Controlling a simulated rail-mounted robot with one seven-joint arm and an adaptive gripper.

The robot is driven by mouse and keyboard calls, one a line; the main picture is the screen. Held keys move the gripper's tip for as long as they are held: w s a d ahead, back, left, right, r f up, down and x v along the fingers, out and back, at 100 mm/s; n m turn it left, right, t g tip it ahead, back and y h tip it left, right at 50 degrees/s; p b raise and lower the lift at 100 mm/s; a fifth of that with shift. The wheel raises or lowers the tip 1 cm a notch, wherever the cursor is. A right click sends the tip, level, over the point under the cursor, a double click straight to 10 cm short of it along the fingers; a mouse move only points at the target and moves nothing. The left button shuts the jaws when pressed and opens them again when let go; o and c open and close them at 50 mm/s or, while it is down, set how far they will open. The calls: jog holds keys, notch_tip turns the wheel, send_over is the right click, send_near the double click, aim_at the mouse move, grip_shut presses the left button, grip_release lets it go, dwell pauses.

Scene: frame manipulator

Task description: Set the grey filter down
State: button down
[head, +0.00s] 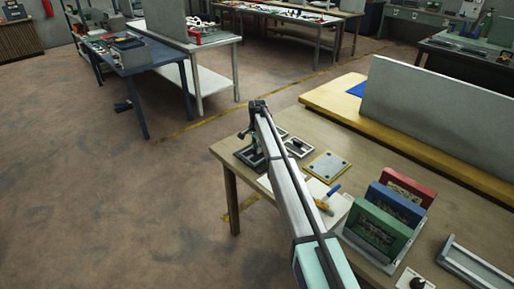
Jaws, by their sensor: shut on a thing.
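My arm reaches from the bottom of the head view to the far left end of the wooden table (240,168). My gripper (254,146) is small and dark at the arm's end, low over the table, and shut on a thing. A dark grey square frame (246,157), seemingly the grey filter, shows right at the gripper, close to the tabletop. My arm hides part of it. I cannot tell whether it touches the table.
A grey-rimmed frame (299,147) and a yellow-edged plate (328,166) lie right of my arm. Red (421,187), blue (404,206) and green (388,232) frames stand in a rack. An orange-and-blue tool (328,198) lies nearby. A grey panel (440,115) rises behind.

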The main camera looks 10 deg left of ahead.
jog(key=shift+f, duration=0.1)
jog(key=c, duration=1.1)
grip_release()
notch_tip(320, 180, up, 12)
jog(key=b, duration=0.4)
